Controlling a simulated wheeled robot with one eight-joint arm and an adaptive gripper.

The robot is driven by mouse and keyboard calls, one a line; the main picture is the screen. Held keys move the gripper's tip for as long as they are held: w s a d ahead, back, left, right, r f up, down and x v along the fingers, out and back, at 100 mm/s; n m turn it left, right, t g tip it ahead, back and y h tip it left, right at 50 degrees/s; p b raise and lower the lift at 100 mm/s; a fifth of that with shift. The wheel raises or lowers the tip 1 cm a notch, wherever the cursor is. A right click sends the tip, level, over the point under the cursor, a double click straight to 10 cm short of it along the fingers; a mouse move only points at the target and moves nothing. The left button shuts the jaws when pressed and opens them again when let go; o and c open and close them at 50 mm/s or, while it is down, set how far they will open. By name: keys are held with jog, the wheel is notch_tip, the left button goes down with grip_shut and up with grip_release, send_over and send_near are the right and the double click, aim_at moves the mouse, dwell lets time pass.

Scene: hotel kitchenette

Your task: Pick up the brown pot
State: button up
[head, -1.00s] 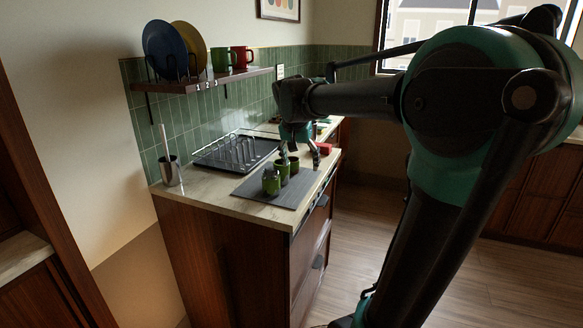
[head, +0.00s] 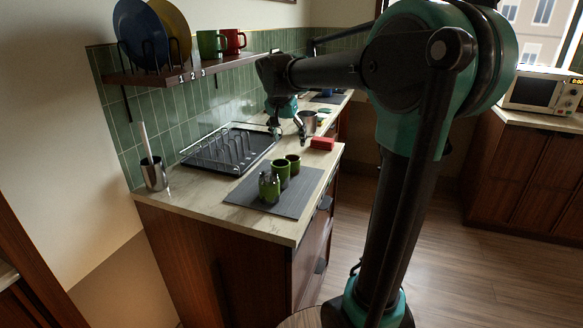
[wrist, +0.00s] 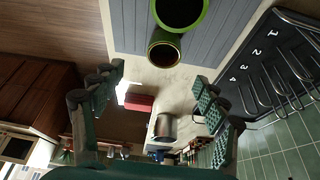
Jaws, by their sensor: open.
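No plainly brown pot shows. A grey-brown cylindrical vessel (head: 309,119), which may be the pot, stands on the counter behind the red block. It also shows in the wrist view (wrist: 166,127), beyond the fingers and between them. My gripper (head: 289,132) is open and empty above the counter, between the drying rack and the red block. In the wrist view my gripper (wrist: 160,78) has its fingers wide apart, with nothing between the pads. The vessel's lower part is partly hidden by my finger in the head view.
A red block (head: 322,143) lies behind the mat. A black drying rack (head: 228,150) is at left. A shelf (head: 180,75) with plates and mugs hangs above.

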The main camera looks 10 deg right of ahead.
send_over(292, 172)
jog(key=f, duration=0.6)
jog(key=shift+w+f, duration=0.35)
jog(key=shift+w, duration=0.05)
jog(key=shift+a+x, duration=0.15)
jog(key=shift+x, duration=1.15)
jog(key=shift+a+x, duration=0.2)
jog(key=shift+x, duration=1.1)
jog(key=shift+w, duration=0.15)
jog(key=shift+c, duration=0.5)
jog(key=c, duration=1.4)
